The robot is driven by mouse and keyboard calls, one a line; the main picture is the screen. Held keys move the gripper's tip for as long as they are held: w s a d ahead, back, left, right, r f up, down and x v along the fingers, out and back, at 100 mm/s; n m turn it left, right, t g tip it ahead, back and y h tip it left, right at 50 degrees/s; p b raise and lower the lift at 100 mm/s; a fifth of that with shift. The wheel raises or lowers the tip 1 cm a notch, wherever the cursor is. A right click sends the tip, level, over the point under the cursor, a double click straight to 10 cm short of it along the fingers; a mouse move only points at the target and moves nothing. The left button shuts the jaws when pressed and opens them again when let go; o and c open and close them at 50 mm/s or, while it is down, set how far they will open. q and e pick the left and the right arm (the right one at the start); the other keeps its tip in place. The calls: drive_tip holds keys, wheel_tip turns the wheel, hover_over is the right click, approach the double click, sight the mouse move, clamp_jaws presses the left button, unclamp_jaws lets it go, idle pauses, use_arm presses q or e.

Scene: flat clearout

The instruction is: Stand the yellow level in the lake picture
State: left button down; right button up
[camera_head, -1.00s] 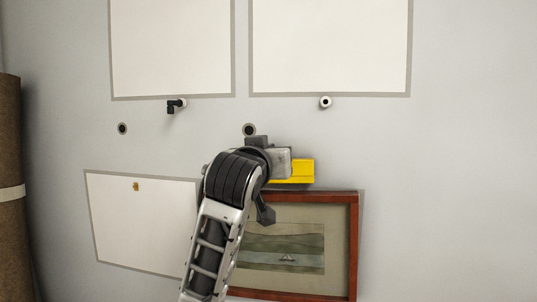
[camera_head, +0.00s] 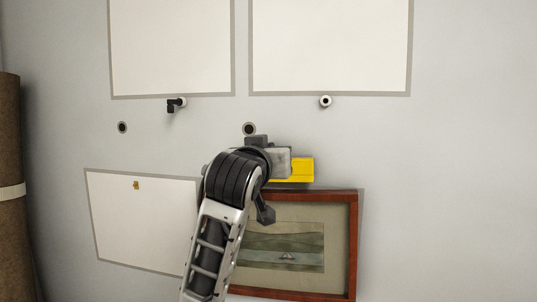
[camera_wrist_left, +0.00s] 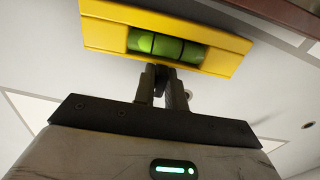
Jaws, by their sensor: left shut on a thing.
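The yellow level (camera_head: 300,169) lies roughly horizontal just above the top edge of the lake picture's reddish-brown frame (camera_head: 353,240). I cannot tell whether it touches the frame. My left gripper (camera_wrist_left: 166,84) is shut on the level; the level's yellow body with its green vial (camera_wrist_left: 168,46) shows in the left wrist view. The frame's dark red edge (camera_wrist_left: 285,18) shows at the upper right there. In the head view my left arm hides the level's left part and the picture's left side. The right gripper is out of view.
Two pale panels (camera_head: 330,45) with grey borders are on the wall above. A tilted pale panel (camera_head: 140,220) is at the lower left. A black hook (camera_head: 175,105), a white knob (camera_head: 325,101) and round fittings are on the wall. A brown roll (camera_head: 10,180) stands far left.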

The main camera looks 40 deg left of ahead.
use_arm(q)
drive_tip(key=shift+f+b, duration=0.75)
drive_tip(key=shift+f, duration=0.3)
drive_tip(key=shift+r, duration=0.1)
idle(0.8)
drive_tip(key=shift+p, duration=0.5)
idle(0.4)
idle(0.5)
drive_tip(key=c, duration=1.4)
unclamp_jaws()
drive_tip(key=shift+d, duration=0.1)
drive_tip(key=shift+o, duration=0.2)
